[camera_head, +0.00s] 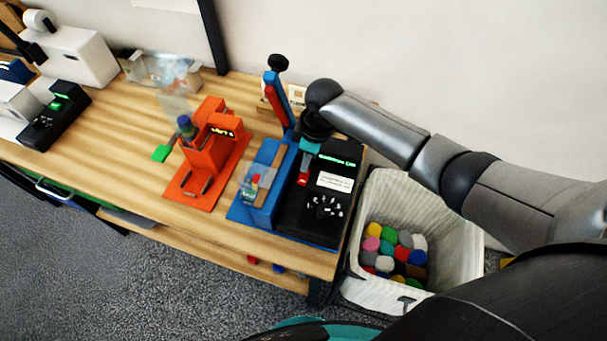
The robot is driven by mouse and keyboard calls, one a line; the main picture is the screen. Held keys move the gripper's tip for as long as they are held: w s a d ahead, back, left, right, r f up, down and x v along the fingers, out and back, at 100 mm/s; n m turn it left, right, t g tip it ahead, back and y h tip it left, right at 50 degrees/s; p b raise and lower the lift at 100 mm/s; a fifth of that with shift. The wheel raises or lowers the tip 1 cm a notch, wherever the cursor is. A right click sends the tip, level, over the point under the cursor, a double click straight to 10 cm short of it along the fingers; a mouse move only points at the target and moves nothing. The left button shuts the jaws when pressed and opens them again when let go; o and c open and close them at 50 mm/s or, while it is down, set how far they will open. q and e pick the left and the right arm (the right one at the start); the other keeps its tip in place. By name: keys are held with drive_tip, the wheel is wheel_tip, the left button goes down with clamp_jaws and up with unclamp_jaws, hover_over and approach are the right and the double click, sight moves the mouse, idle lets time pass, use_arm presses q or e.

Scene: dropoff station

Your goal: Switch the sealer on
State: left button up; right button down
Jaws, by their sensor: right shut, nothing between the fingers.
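The sealer stands at the right end of the wooden table. It has a blue base (250,214), a raised blue and red lever arm (278,100) with a black knob, and a black control box (303,225). The box has a lit green display (337,161), a white label and several small buttons. My right gripper (304,174) is shut and empty, pointing down over the left rear part of the control box. A small red part (302,180), perhaps a switch, shows right at its fingertips; I cannot tell whether they touch. My left gripper is not in view.
An orange device (206,165) with a bottle stands left of the sealer. A clear plastic bag or container (175,75) is behind it. A black device (55,115) and a white machine (75,55) stand far left. A basket (362,285) of coloured balls sits right of the table.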

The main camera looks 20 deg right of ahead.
drive_tip(key=shift+f+b, duration=0.35)
drive_tip(key=shift+f, duration=0.35)
drive_tip(key=shift+r, duration=0.1)
wheel_tip(320, 180, up, 7)
drive_tip(key=p, duration=0.8)
idle(0.5)
drive_tip(key=shift+s, duration=0.1)
